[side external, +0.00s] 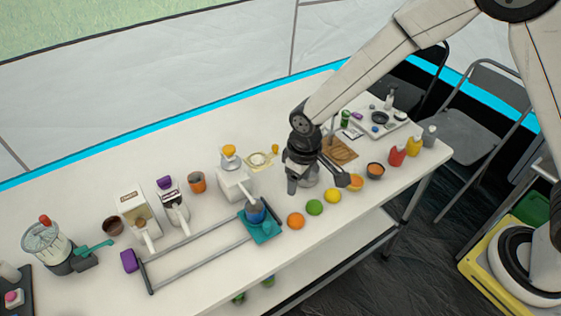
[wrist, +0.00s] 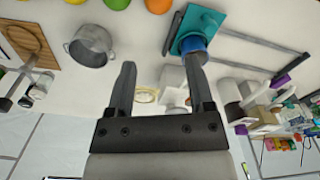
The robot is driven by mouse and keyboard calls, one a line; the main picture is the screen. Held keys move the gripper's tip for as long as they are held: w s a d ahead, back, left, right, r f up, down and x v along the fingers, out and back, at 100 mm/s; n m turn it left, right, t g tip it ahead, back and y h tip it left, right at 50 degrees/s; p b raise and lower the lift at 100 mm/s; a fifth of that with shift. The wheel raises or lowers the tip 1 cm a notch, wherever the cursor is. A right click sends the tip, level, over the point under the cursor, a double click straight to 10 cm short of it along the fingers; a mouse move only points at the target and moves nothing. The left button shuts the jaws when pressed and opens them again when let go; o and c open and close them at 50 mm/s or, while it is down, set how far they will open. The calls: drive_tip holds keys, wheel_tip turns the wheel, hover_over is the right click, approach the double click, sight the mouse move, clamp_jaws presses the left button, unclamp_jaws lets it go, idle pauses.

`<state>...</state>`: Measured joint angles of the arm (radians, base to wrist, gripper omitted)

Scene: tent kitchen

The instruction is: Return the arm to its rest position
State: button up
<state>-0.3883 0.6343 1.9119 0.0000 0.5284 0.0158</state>
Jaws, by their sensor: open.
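My arm reaches over the white table (side external: 90,200) from the upper right in the side view. My gripper (side external: 317,184) points down above the table and is open, with nothing between its fingers. It also shows in the wrist view (wrist: 160,66), with two dark fingers apart and bare table between their tips. A grey metal pot (side external: 311,180) is behind the gripper and partly hidden by it in the side view. In the wrist view the pot (wrist: 90,46) stands left of the fingers, apart from them.
Fruits, including a lime (side external: 314,207), line the front edge. Open space lies above the table.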

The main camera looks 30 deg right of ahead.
drive_tip(key=s+d+r+m+t, duration=0.1)
drive_tip(key=s+d+r+m, duration=0.1)
drive_tip(key=s+d+r, duration=0.2)
drive_tip(key=s+d+r+m, duration=0.2)
drive_tip(key=s+d+r, duration=0.2)
drive_tip(key=s+d, duration=0.4)
drive_tip(key=d, duration=0.4)
drive_tip(key=shift+s+d+t, duration=0.25)
drive_tip(key=shift+d+t, duration=0.05)
drive_tip(key=shift+t, duration=0.1)
